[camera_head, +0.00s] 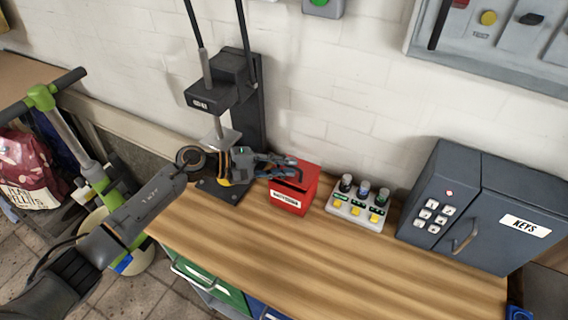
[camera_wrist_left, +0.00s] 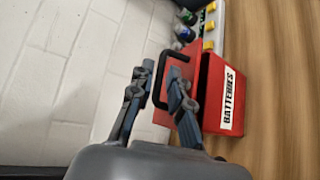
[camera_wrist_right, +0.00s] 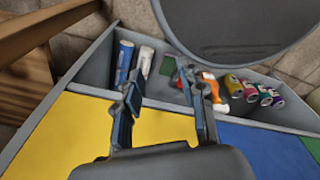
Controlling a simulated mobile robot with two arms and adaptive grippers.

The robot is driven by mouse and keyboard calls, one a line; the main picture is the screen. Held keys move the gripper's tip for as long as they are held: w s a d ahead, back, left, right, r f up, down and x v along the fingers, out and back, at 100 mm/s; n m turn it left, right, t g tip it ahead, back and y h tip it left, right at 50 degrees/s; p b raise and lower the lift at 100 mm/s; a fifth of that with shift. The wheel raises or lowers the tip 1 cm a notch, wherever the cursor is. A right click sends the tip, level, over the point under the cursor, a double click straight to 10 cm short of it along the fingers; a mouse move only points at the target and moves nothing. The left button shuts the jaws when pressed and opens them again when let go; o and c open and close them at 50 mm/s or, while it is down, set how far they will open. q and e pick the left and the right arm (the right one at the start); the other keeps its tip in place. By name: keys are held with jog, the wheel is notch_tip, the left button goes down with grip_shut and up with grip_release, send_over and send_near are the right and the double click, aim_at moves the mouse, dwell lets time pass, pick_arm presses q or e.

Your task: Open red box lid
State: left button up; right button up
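The red box (camera_head: 290,199) with a "BATTERIES" label stands on the wooden workbench. In the left wrist view the box (camera_wrist_left: 222,95) shows its label, and its lid (camera_wrist_left: 192,55) carries a black handle (camera_wrist_left: 170,58). My left gripper (camera_head: 287,167) is at the lid. In its wrist view the gripper (camera_wrist_left: 160,82) has its fingers apart, with part of the handle between them. I cannot tell whether they touch it, or whether the lid is slightly raised. My right gripper (camera_wrist_right: 168,95) is open and empty, away from the box, and out of the head view.
A panel of buttons and batteries (camera_head: 358,204) stands just right of the box. A grey key cabinet (camera_head: 485,205) is farther right. A black press (camera_head: 235,110) stands on the left. The front of the workbench (camera_head: 330,265) is clear. Several cans (camera_wrist_right: 252,92) lie near my right gripper.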

pick_arm(q)
grip_shut()
jog(key=w+r+b, duration=0.1)
jog(key=b, duration=0.4)
jog(key=w+d+r+b, duration=0.1)
jog(key=b, duration=0.4)
jog(key=w+r+b, duration=0.1)
jog(key=w+b, duration=0.1)
jog(key=b, duration=0.3)
jog(key=shift+d+r, duration=0.1)
jog(key=shift+d, duration=0.2)
jog(key=shift+w+r+b, duration=0.15)
jog(key=shift+r+b, duration=0.15)
jog(key=shift+b, duration=0.2)
jog(key=shift+w+d+r, duration=0.1)
jog(key=shift+r, duration=0.15)
jog(key=shift+r, duration=0.1)
